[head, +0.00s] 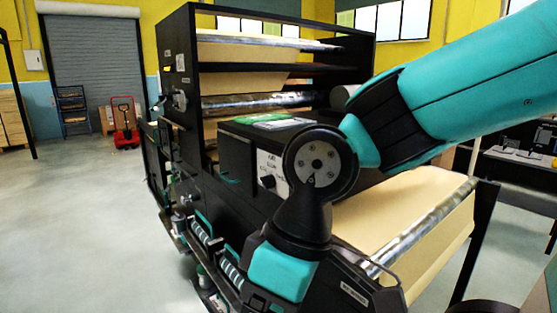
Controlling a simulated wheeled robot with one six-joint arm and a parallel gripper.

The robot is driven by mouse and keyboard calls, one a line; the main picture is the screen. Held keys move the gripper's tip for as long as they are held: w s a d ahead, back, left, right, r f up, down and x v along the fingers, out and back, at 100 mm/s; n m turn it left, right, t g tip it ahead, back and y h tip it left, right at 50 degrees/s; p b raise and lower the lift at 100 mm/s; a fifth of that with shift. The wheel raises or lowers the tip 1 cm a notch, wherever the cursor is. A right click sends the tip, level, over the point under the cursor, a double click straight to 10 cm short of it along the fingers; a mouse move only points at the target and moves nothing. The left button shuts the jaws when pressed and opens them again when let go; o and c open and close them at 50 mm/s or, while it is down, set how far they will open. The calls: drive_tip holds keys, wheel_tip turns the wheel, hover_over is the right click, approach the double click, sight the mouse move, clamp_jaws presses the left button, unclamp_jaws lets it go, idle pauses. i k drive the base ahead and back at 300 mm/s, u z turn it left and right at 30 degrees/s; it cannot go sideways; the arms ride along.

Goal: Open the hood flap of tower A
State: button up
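A tall black machine frame (181,60) with kraft paper webs and shiny rollers stands in the middle of the head view. A black box-shaped housing (236,158) sits on its near side, with a small teal handle (230,179) low on its face. A white panel with a black knob is beside it, partly behind my arm. I cannot tell which part is tower A's hood flap, or whether it is open. My arm reaches from the upper right and bends down in front of the machine to the bottom edge. My gripper is not in view.
A kraft paper web (405,215) runs over a metal roller (425,225) at the right. Rollers and fittings line the machine's lower left side. A red pallet jack (124,128) stands at the back left by a shutter (95,65). The grey floor (85,220) at left is clear.

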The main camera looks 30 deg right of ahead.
sight(236, 153)
drive_tip(key=u, duration=0.15)
drive_tip(key=k, duration=1.25)
drive_tip(key=u, duration=1.25)
drive_tip(key=i, duration=2.65)
drive_tip(key=z, duration=1)
drive_tip(key=i, duration=0.75)
drive_tip(key=z, duration=1.3)
drive_tip(key=i, duration=0.35)
drive_tip(key=z, duration=0.2)
